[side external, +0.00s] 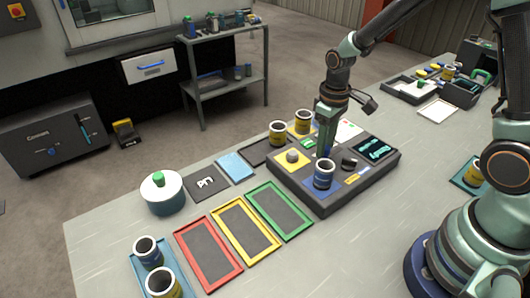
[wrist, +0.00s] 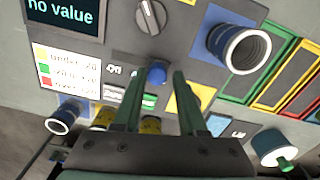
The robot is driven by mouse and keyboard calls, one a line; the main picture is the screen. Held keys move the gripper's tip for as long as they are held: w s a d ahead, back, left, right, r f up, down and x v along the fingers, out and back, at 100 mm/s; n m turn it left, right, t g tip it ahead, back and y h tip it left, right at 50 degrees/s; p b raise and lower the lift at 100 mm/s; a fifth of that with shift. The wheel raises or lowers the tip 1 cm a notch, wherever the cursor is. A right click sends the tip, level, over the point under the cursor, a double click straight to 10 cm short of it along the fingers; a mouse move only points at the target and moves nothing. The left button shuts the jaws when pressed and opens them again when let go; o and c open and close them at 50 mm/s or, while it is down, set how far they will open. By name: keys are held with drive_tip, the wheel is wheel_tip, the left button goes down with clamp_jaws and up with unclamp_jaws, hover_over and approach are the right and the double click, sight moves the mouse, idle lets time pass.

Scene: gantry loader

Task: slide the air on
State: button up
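The grey control box (side external: 318,200) stands on the table, with a dark screen (side external: 376,148) that reads "no value" in the wrist view (wrist: 62,12). A small blue knob (wrist: 157,73) sits on its top face, beside a small label I cannot read and a green-marked strip (wrist: 148,101). I cannot tell for certain that this knob is the air slide. My gripper (wrist: 160,78) points down at the box; its two fingers stand apart, one on each side of the blue knob. Whether they touch it is unclear. In the side view the arm hides the knob.
A dark rotary knob (wrist: 150,17) and a blue-and-white cup (wrist: 240,47) on a blue pad are close by on the box. More cups (side external: 278,133) stand behind it. Red (side external: 208,254), yellow and green (side external: 279,211) trays lie on the table to its left.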

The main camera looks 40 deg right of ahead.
drive_tip(key=shift+o, duration=1.3)
drive_tip(key=shift+r, duration=0.15)
wheel_tip(320, 180, up, 12)
drive_tip(key=s+a+r+m+t, duration=0.1)
drive_tip(key=s+r+m+t, duration=0.1)
drive_tip(key=s+r+t, duration=0.3)
drive_tip(key=shift+s+r+t, duration=0.3)
drive_tip(key=shift+s+r, duration=0.2)
drive_tip(key=shift+s, duration=1.3)
